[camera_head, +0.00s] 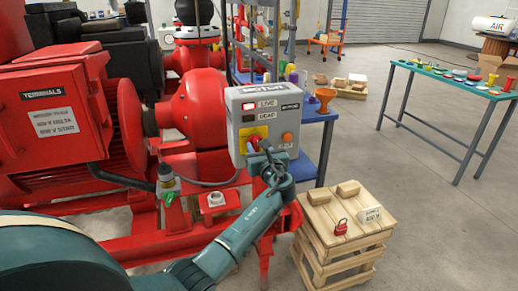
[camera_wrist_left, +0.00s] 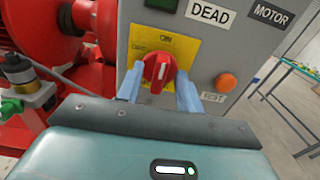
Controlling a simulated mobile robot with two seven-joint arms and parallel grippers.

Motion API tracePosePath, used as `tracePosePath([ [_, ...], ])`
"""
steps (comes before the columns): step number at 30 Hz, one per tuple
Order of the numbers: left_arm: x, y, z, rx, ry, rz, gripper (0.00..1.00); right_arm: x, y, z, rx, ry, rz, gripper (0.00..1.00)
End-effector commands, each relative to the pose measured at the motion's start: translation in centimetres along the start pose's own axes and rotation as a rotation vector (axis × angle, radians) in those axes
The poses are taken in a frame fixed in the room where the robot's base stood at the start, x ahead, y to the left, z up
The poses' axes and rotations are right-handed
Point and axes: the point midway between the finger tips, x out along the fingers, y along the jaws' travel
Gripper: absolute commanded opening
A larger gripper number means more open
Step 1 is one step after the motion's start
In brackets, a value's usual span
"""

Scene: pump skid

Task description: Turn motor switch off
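The motor switch is a red rotary knob (camera_wrist_left: 157,71) on a yellow plate (camera_wrist_left: 185,47) on the front of a grey control box (camera_head: 236,110). In the left wrist view the knob's white mark stands nearly upright, toward the ON label above; another label, apparently OFF, is at its left. My left gripper (camera_head: 268,160) is at the box front. In the wrist view its two blue fingers (camera_wrist_left: 158,88) are spread, one on each side of the knob's lower part; whether they touch it I cannot tell. The LIVE lamp (camera_head: 249,106) looks lit, the DEAD lamp (camera_head: 248,118) dark. My right gripper is out of view.
An orange button (camera_wrist_left: 227,82) marked TEST is right of the knob. A wooden crate (camera_head: 345,238) with a red padlock (camera_head: 341,227) and a tag (camera_head: 370,214) stands below right. Red pump machinery (camera_head: 195,110) fills the left. Floor is clear toward the green table (camera_head: 450,82).

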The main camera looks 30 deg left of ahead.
Motion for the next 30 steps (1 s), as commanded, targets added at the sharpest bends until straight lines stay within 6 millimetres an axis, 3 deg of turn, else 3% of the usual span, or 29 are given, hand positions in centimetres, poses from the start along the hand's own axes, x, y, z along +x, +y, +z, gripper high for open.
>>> tracePosePath([
  [2,-0.01,0.0,0.01,0.0,0.0,0.0,0.36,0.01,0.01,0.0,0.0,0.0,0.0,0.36],
  [15,-0.06,-0.01,-0.01,0.0,0.0,0.0,0.0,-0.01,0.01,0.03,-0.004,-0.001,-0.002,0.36],
  [30,-0.07,0.04,-0.13,-0.083,0.0,0.0,0.0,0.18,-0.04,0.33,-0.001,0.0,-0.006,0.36],
])
